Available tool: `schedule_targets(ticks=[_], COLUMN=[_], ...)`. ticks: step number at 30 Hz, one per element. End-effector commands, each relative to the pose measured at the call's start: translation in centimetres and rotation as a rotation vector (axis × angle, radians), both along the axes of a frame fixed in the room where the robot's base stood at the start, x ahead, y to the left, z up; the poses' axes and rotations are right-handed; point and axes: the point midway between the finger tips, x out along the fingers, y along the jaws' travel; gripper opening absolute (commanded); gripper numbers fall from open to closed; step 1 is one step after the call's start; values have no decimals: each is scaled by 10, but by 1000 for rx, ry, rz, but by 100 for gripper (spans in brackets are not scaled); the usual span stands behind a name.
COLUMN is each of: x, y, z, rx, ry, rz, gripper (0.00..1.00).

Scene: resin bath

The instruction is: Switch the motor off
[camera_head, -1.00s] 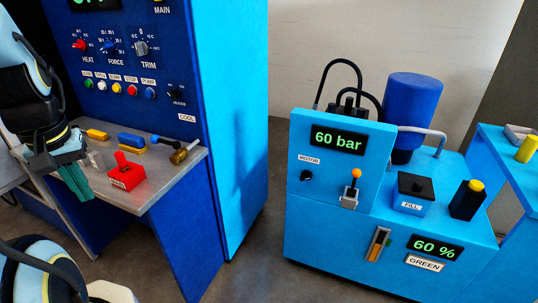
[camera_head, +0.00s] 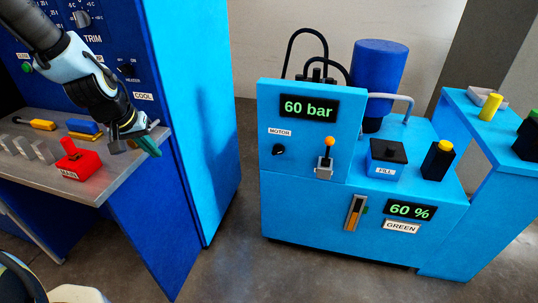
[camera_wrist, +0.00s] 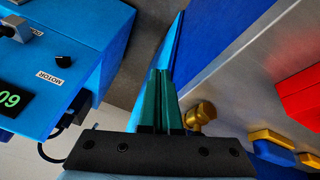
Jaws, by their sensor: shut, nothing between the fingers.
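The motor switch is a small black knob (camera_head: 279,150) under a white MOTOR label (camera_head: 280,132) on the front panel of the light blue pump unit (camera_head: 300,190). The display (camera_head: 308,108) above it reads 60 bar. In the wrist view the knob (camera_wrist: 63,61) and its label (camera_wrist: 49,79) show at the upper left. My gripper (camera_head: 155,150) has green fingers shut with nothing between them. It is left of the pump unit, in front of the dark blue cabinet, and well apart from the knob. In the wrist view its fingers (camera_wrist: 161,75) point up the picture.
A lever with an orange knob (camera_head: 328,142) stands right of the motor switch. The FILL box (camera_head: 386,160) and a black post with yellow top (camera_head: 438,160) are on the pump unit. A red MAIN switch (camera_head: 78,160) sits on the grey shelf (camera_head: 110,178). Open floor separates the units.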

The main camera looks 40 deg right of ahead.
Motion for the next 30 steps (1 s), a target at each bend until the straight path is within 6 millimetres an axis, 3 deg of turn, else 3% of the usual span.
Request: schedule_targets(ticks=[1, 3, 6, 9, 12, 17, 30], x=[-4, -10, -21, -32, -39, -42, -42], y=[-44, -99, -166, -215, -247, -266, -271], z=[-26, -41, -51, -53, -50, -45, -48], rx=[-67, -164, -299, -412, -488, -541, -540], ry=[2, -7, -13, -14, -15, -17, -15], rz=[-59, -122, -173, -196, -201, -199, -200], gripper=[0, 0, 0, 0, 0, 0, 0])
